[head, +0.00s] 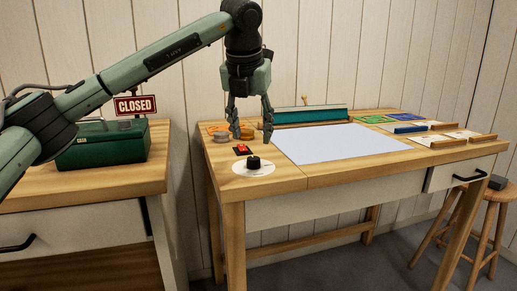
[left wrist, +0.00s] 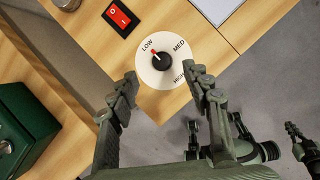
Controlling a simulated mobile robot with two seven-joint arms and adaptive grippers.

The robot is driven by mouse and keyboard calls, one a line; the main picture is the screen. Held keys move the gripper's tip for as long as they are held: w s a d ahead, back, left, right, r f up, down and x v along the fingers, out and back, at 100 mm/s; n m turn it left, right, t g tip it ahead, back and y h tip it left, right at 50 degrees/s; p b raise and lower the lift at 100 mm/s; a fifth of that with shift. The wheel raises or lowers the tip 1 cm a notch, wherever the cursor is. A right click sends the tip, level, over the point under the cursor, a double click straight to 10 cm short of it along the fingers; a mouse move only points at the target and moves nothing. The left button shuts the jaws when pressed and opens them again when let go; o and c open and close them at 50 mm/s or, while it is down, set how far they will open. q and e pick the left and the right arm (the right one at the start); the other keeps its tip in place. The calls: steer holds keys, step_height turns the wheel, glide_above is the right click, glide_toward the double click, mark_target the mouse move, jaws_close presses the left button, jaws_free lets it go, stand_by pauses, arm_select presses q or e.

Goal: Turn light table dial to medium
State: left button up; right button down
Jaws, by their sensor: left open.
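The black dial (head: 254,162) sits on a round white plate (head: 242,169) at the left front of the light table. In the left wrist view the dial (left wrist: 161,61) has a red pointer mark towards LOW; MED and HIGH are printed further round the plate (left wrist: 150,80). My left gripper (head: 252,135) hangs above the dial area, fingers pointing down. In the left wrist view its open fingers (left wrist: 160,90) appear on either side of the dial plate, with nothing between them. My right gripper is not seen in the head view.
A red switch (head: 242,150) lies just behind the dial. The white light panel (head: 335,143) fills the middle of the table. A green box (head: 103,145) and a CLOSED sign (head: 134,105) stand on the left cabinet. A stool (head: 490,195) stands at right.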

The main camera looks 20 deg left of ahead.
mark_target(254, 158)
arm_select(q)
steer(key=x, duration=0.6)
steer(key=shift+s+f, duration=0.2)
steer(key=shift+f, duration=0.05)
steer(key=shift+w+f, duration=0.2)
steer(key=shift+f, duration=0.15)
steer(key=shift+c, duration=0.5)
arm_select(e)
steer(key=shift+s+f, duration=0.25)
arm_select(q)
jaws_close()
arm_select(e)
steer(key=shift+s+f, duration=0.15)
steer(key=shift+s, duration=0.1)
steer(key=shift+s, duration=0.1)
